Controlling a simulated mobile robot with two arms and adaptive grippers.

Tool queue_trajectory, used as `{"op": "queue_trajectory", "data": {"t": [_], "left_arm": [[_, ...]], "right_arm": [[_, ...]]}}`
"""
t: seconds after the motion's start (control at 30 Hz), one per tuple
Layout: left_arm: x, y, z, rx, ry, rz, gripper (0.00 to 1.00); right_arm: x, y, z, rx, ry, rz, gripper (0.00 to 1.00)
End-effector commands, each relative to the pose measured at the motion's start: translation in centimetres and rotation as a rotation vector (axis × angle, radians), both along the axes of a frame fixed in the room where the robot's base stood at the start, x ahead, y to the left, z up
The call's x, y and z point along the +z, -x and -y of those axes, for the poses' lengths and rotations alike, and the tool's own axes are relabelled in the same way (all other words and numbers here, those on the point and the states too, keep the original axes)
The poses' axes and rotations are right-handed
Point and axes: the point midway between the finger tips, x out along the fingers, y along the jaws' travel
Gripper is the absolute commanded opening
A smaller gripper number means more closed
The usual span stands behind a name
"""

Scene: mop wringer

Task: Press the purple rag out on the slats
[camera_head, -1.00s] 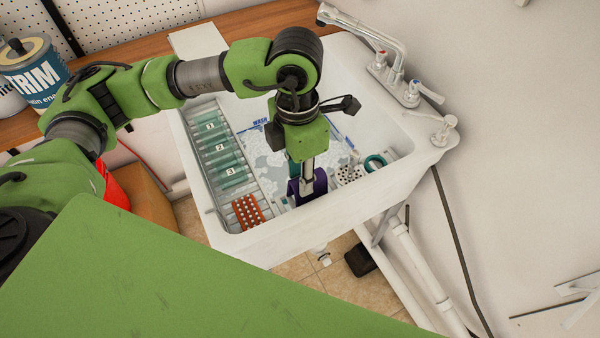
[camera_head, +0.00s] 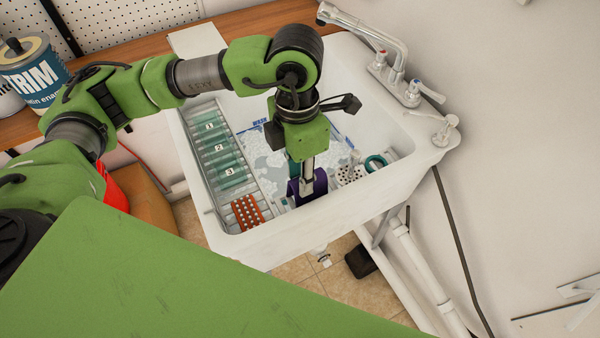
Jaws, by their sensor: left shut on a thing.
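The purple rag (camera_head: 319,184) is in the near part of the white sink, partly hidden by my left gripper. My left gripper (camera_head: 307,190) points down into the sink and is shut on the purple rag. The slats (camera_head: 225,160) form a rack along the left side of the sink, with greenish sections marked 1, 2 and 3. The rag is to the right of the slats and apart from them. My right gripper is not in view.
An orange piece with pale dots (camera_head: 247,213) lies at the near end of the rack. Foamy water (camera_head: 262,150) fills the middle of the sink (camera_head: 400,158). The faucet (camera_head: 360,38) stands on the back rim.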

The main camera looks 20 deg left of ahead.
Motion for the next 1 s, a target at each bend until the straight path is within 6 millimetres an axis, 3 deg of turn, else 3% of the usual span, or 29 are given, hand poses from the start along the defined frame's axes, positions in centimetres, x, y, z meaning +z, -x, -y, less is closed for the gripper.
{"op": "queue_trajectory", "data": {"t": [1.0], "left_arm": [[-0.25, 0.03, -0.01, 0.0, -0.001, -0.001, 0.05]], "right_arm": [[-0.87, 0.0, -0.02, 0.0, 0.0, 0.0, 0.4]]}}
